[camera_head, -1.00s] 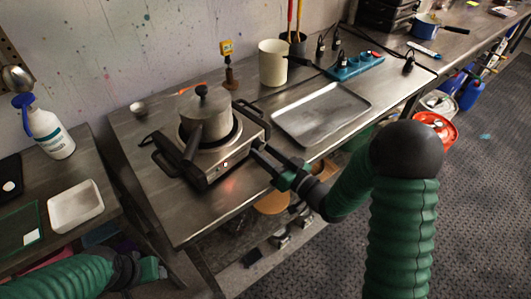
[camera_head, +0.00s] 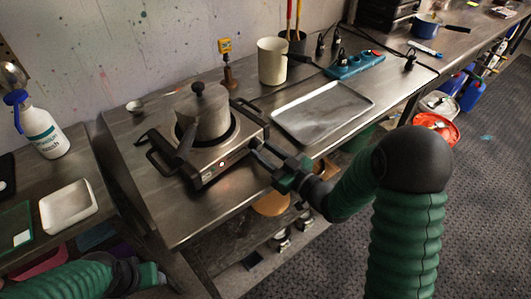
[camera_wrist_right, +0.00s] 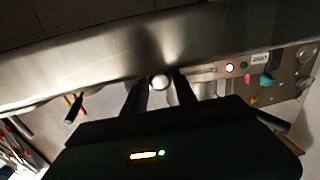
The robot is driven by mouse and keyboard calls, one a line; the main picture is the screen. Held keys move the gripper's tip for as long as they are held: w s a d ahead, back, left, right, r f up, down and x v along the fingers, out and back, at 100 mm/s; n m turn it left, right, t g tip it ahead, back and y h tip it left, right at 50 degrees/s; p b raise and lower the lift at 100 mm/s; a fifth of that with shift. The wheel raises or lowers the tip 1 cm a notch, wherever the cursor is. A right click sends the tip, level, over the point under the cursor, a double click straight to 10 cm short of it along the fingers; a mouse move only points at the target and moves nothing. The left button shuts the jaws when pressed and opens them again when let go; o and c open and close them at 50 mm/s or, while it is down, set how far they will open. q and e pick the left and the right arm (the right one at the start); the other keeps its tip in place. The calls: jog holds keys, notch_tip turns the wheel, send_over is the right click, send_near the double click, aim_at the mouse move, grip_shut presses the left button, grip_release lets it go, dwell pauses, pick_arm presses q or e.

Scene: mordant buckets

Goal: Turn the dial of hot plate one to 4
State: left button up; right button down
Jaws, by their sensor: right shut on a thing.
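The hot plate (camera_head: 207,173) stands on the steel bench with a lidded pot (camera_head: 205,118) on its burner. My right gripper (camera_head: 257,150) is at the right end of that panel. In the right wrist view, its dark fingers are shut on a small pale round dial (camera_wrist_right: 160,81). The dial's markings cannot be read, and the fingers hide it in the head view. My left gripper (camera_head: 152,276) is low at the left, away from the hot plate; its fingers are unclear.
A metal tray (camera_head: 365,101) lies to the right of the hot plate. A cream beaker (camera_head: 271,62) and a teal power strip (camera_head: 355,65) stand behind. A spray bottle (camera_head: 46,134) and white dish (camera_head: 67,207) are on the left bench.

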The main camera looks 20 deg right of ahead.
jog(key=c, duration=1.3)
grip_release()
jog(key=shift+a+r, duration=0.1)
jog(key=o, duration=0.3)
jog(key=shift+a, duration=0.1)
jog(key=shift+s, duration=0.1)
jog(key=v, duration=0.7)
jog(key=shift+d, duration=0.3)
jog(key=p+v, duration=0.9)
jog(key=shift+s, duration=0.25)
